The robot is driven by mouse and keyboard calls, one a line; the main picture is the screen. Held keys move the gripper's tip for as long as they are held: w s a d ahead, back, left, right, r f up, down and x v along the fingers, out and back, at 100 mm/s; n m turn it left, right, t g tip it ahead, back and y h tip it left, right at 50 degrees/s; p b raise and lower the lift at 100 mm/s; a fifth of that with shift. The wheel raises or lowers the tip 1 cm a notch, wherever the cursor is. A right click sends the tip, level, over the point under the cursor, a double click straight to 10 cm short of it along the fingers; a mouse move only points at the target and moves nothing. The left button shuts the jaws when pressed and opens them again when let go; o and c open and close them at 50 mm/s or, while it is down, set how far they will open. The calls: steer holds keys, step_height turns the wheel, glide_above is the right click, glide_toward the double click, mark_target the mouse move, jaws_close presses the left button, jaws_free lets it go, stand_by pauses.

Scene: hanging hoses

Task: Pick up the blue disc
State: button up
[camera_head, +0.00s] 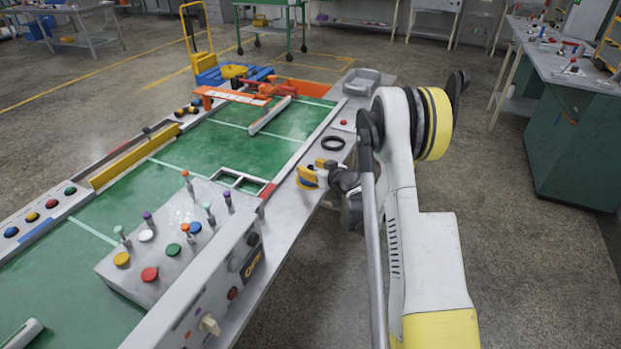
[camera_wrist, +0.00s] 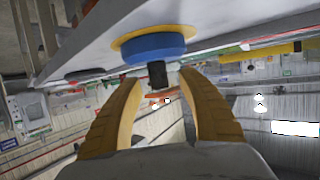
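A small black piece shows between the tips, below the disc. In the head view my gripper (camera_head: 321,172) is right beside the disc. I cannot tell whether the fingers touch it.
The bench has a green mat (camera_head: 200,148) with a grey box (camera_head: 165,245) of coloured buttons and pegs. A black ring (camera_head: 333,143) lies near my gripper, and a grey tray (camera_head: 366,80) stands at the far end. Open floor lies right of the bench, before a green cabinet (camera_head: 575,150).

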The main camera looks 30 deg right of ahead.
jaws_close()
